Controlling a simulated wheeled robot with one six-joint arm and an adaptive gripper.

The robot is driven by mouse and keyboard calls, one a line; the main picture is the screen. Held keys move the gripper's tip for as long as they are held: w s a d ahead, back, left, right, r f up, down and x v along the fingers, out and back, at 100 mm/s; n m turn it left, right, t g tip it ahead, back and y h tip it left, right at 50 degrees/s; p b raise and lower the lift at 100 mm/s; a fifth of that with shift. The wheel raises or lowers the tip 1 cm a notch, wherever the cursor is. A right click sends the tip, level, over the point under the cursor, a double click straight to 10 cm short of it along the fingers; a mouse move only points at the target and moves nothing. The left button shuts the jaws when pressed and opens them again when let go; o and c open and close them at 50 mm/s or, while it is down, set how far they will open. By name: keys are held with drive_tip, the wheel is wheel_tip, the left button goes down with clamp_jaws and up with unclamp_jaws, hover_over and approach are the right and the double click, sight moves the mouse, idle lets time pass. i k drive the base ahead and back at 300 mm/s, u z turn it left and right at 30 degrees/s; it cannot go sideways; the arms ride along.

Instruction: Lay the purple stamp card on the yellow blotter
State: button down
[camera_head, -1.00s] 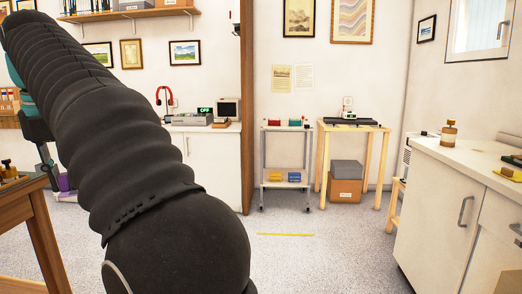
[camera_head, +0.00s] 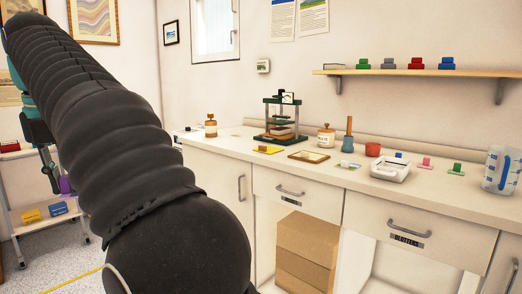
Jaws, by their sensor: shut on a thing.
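My gripper (camera_head: 54,182) shows at the left edge, partly behind my own dark arm. It is shut on the purple stamp card (camera_head: 66,186), of which only a small purple patch shows beside the arm. A flat yellow piece, which looks like the yellow blotter (camera_head: 267,150), lies on the white counter in front of a dark green press. A small darker thing shows on or just behind it, too small to make out. My gripper is well to the left of the counter and apart from it.
The counter (camera_head: 470,205) also bears a brown bottle (camera_head: 211,127), the press (camera_head: 282,118), a framed piece (camera_head: 309,156), a white device (camera_head: 390,169), small coloured pieces and a measuring jug (camera_head: 500,171). Cardboard boxes (camera_head: 305,252) stand below. A shelf trolley (camera_head: 45,225) is at left.

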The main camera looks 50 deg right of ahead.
sight(270, 148)
drive_tip(key=z, duration=1.3)
drive_tip(key=i, duration=1.9)
drive_tip(key=z, duration=0.2)
